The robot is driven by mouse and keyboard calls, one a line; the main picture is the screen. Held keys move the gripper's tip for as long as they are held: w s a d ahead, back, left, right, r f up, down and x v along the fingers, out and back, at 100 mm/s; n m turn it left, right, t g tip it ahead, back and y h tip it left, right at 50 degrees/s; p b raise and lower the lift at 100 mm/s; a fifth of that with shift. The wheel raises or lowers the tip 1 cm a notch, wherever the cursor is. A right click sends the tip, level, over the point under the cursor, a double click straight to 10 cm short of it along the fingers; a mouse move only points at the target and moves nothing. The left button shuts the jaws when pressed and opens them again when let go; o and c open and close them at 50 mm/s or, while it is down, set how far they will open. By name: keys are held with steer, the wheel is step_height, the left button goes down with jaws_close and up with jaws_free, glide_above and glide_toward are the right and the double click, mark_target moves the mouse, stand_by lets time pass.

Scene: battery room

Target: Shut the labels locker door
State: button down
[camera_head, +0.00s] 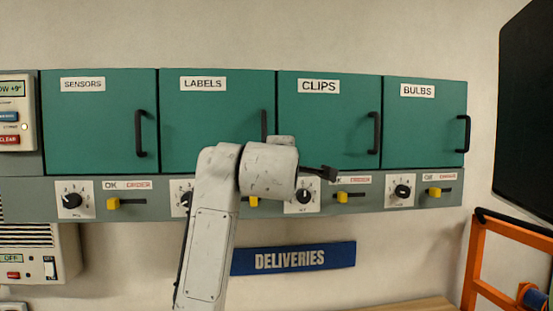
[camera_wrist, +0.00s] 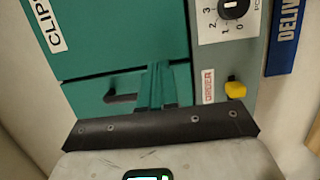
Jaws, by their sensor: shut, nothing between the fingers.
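The green labels locker door (camera_head: 215,115) is second from the left in the head view. It looks flush with its neighbours, with no clear gap along its edges. Its black handle (camera_head: 264,124) is at its right edge; my arm covers the lower part of the door. In the wrist view, turned sideways, part of the labels door (camera_wrist: 90,93) and its handle (camera_wrist: 122,97) show below the clips door. My gripper (camera_head: 331,173) is shut and empty, pointing right before the lower edge of the clips door, apart from the labels handle. It also shows in the wrist view (camera_wrist: 160,88).
The sensors door (camera_head: 95,125), clips door (camera_head: 325,125) and bulbs door (camera_head: 425,125) look shut. A grey strip below carries dials and yellow sliders (camera_head: 112,203). An orange frame (camera_head: 478,265) and dark panel (camera_head: 530,110) stand at right.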

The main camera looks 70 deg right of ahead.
steer(key=s+a+b, duration=0.2)
steer(key=s+a, duration=0.1)
steer(key=s, duration=0.7)
steer(key=shift+b, duration=0.35)
